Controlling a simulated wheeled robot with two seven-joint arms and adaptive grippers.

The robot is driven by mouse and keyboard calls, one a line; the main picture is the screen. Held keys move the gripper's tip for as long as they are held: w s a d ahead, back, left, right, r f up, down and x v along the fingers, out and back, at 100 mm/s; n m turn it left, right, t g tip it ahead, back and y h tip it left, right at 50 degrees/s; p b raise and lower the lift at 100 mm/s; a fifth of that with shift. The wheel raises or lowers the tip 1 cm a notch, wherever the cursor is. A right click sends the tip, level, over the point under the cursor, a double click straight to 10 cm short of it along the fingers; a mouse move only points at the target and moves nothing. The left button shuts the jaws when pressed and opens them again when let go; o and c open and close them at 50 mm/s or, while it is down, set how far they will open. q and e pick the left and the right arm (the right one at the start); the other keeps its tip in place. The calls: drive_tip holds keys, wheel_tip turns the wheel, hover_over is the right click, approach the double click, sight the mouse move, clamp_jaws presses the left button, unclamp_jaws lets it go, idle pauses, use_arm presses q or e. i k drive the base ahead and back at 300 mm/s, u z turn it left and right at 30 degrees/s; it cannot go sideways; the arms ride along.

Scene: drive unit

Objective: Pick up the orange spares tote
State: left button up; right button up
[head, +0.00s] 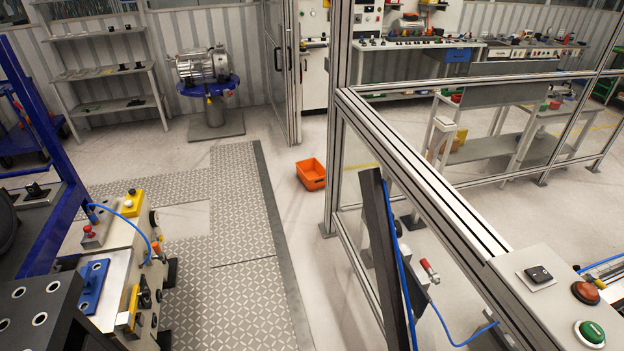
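The orange spares tote (311,173) sits on the pale floor near the middle of the head view, some distance away. It looks like a small open-topped box, upright, just right of the dark edge of the patterned floor plates. Its inside looks empty from here, though it is too small to be sure. Neither of my grippers shows in the head view.
A glazed aluminium-framed guard (432,190) stands close to the tote's right. Machinery with a blue frame (60,190) fills the left foreground. A control box (560,290) is at the front right. The patterned floor plates (235,240) form a clear lane.

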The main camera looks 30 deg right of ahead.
sight(310, 172)
drive_tip(key=z, duration=0.35)
drive_tip(key=k, duration=0.45)
drive_tip(key=z, duration=0.4)
drive_tip(key=i, duration=2.4)
drive_tip(key=u, duration=0.35)
drive_tip(key=i, duration=1.9)
drive_tip(key=z, duration=0.4)
drive_tip(key=i, duration=1.95)
drive_tip(key=z, duration=0.4)
drive_tip(key=i, duration=0.65)
drive_tip(key=z, duration=0.15)
